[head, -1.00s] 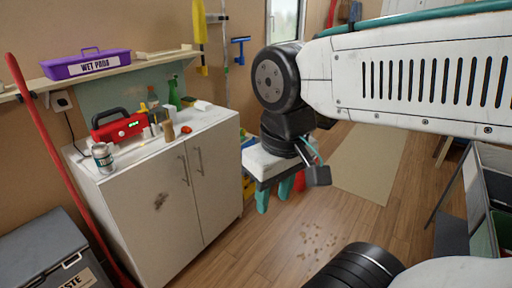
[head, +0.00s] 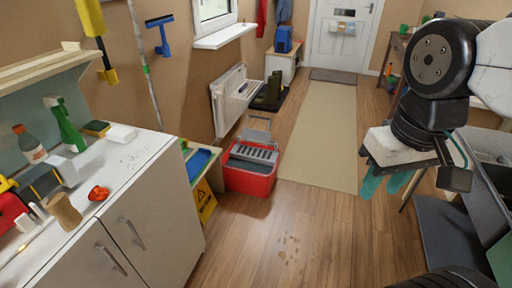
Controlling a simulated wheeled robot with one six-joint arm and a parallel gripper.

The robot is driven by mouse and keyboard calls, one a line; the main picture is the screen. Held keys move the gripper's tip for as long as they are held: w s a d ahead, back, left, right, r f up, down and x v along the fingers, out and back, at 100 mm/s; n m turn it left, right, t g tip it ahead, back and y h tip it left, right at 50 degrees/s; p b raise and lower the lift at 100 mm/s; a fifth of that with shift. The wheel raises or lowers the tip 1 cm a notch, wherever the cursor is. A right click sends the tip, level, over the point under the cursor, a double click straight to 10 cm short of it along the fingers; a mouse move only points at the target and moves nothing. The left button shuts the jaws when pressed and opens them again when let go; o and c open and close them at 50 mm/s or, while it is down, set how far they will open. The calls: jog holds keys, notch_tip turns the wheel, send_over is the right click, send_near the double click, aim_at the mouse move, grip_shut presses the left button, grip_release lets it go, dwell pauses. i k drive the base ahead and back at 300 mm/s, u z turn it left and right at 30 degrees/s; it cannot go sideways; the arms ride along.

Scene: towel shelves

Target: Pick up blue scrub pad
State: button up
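I cannot make out a blue scrub pad for certain. On the white cabinet top (head: 112,165) at the left lie a yellow sponge with a dark green top (head: 97,128), a white block (head: 121,133) and a crumpled red-orange item (head: 99,193). My gripper (head: 384,184), with teal fingers, hangs at the right over the floor, far from the cabinet. The fingers point down, stand apart and hold nothing that I can see.
A green spray bottle (head: 66,126) and a clear bottle (head: 30,145) stand at the cabinet's back. A red toolbox (head: 250,178) and a yellow sign (head: 204,200) are on the floor right of it. The beige runner (head: 318,135) is clear. Dark bins stand at right.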

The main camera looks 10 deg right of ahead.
aim_at(196, 163)
jog(key=z, duration=0.65)
jog(key=i, duration=0.6)
jog(key=z, duration=0.5)
jog(key=i, duration=0.7)
jog(key=u, duration=0.6)
jog(key=i, duration=0.85)
jog(key=u, duration=1.55)
jog(key=i, duration=1)
jog(key=u, duration=0.45)
